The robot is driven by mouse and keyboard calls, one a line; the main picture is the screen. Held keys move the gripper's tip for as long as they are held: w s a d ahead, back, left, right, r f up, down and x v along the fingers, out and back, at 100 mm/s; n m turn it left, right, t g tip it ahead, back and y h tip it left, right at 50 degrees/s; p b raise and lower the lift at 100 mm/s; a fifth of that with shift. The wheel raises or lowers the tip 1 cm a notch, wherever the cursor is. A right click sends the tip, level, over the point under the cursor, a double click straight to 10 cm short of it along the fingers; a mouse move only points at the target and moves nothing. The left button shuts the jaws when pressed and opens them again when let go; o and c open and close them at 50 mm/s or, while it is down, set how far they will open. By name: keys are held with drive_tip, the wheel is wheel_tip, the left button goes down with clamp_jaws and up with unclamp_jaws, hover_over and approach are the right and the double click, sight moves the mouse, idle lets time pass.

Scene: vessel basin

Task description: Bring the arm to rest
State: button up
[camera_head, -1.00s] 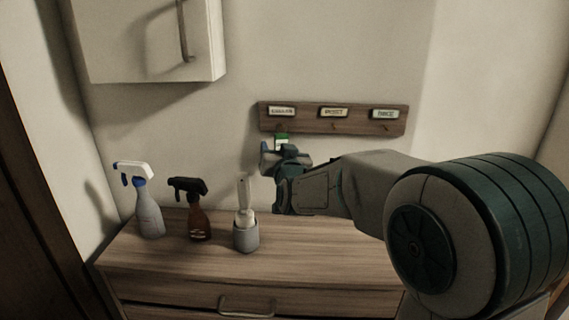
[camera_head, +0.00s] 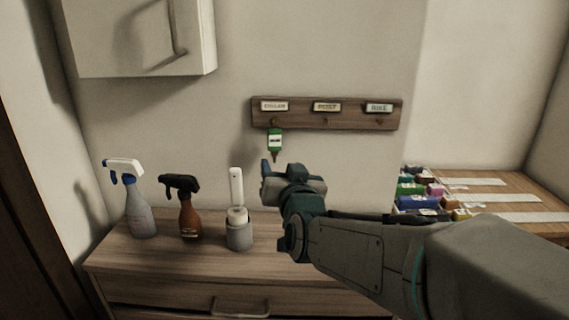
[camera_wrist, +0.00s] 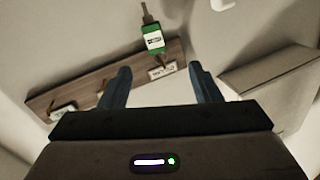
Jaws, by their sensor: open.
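My gripper (camera_head: 280,176) is open and empty in front of the wall, just below and in front of the key rack. In the wrist view its two fingers (camera_wrist: 160,85) stand apart with nothing between them. A green tag with a white label (camera_head: 275,141) hangs from the left hook of the wooden rack (camera_head: 352,119), under the left label plate. The tag also shows in the wrist view (camera_wrist: 153,38), beyond the fingertips and apart from them. The middle and right hooks show no tag.
A white spray bottle (camera_head: 140,205), a brown spray bottle (camera_head: 190,212) and a brush in a grey holder (camera_head: 239,235) stand on the wooden dresser (camera_head: 150,262). A wall cabinet (camera_head: 140,40) hangs upper left. A table (camera_head: 530,190) with several colourful items is at right.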

drive_tip(key=s+d+f+g+h, duration=0.2)
drive_tip(key=s+d+f+g, duration=0.65)
drive_tip(key=f, duration=0.35)
drive_tip(key=s+d+f+g+h, duration=0.1)
drive_tip(key=s+d+f+g, duration=0.1)
drive_tip(key=s, duration=0.5)
drive_tip(key=s+d+f+g+h+p, duration=0.1)
drive_tip(key=s+d+f+g, duration=0.2)
drive_tip(key=s, duration=0.4)
drive_tip(key=shift+d+f+g, duration=0.25)
drive_tip(key=shift+d+g, duration=0.4)
drive_tip(key=shift+d, duration=0.4)
drive_tip(key=c, duration=0.4)
drive_tip(key=shift+c, duration=0.3)
